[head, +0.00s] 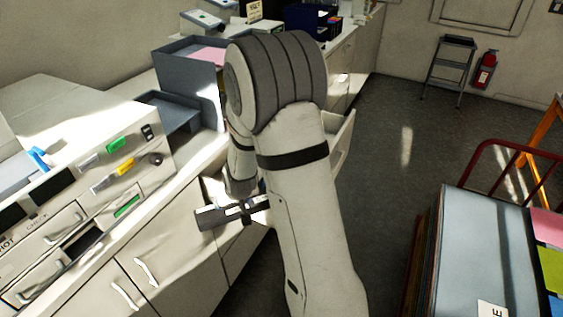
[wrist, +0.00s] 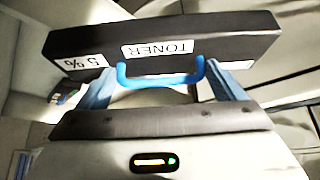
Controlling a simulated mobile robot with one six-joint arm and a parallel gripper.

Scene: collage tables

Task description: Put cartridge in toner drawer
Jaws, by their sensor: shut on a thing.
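The toner cartridge (wrist: 232,38) is a long dark grey box with a white TONER label, a 5% label and a blue handle (wrist: 160,82). Its writing is upside down in the wrist view. My gripper (wrist: 162,74) is shut on the cartridge at its handle side, with a blue finger at each end of the handle. In the head view the cartridge (head: 209,217) is held in the air in front of the white cabinets, left of my arm. A pale open drawer (head: 343,145) sticks out behind my arm, partly hidden; I cannot tell whether it is the toner drawer.
A white machine (head: 75,190) with green and yellow tabs and small drawers stands on the left counter. Grey trays (head: 172,112) stand behind it. A cart (head: 480,235) with folders is at the lower right. A step stool (head: 452,70) stands far back; the floor between is clear.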

